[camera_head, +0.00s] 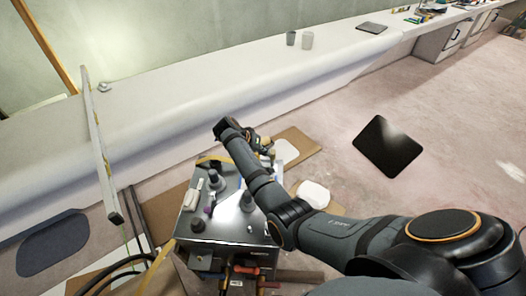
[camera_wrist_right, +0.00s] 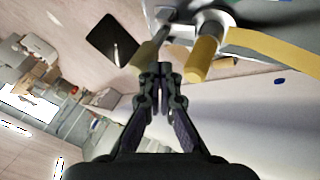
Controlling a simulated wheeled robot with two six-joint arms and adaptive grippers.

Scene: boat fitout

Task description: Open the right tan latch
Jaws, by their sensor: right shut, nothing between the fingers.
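My right gripper (camera_head: 262,145) reaches past the far side of a metal box (camera_head: 225,222). In the right wrist view its two fingers (camera_wrist_right: 160,70) are together with nothing between them. Just beyond the tips is a tan latch handle (camera_wrist_right: 203,60), a rounded cylinder on a pale metal mount. A second, duller tan handle (camera_wrist_right: 148,52) is to its left, close to the fingertips. I cannot tell whether the fingers touch either one. In the head view the latches are mostly hidden by my right gripper and arm. My left gripper is not in view.
A yellow-tan strap (camera_wrist_right: 275,48) runs right from the mount. Bottles and small items stand on the metal box, with hoses and valves at its front. A dark flat panel (camera_head: 388,146) lies on the floor at right. A long white bench (camera_head: 215,85) runs behind.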

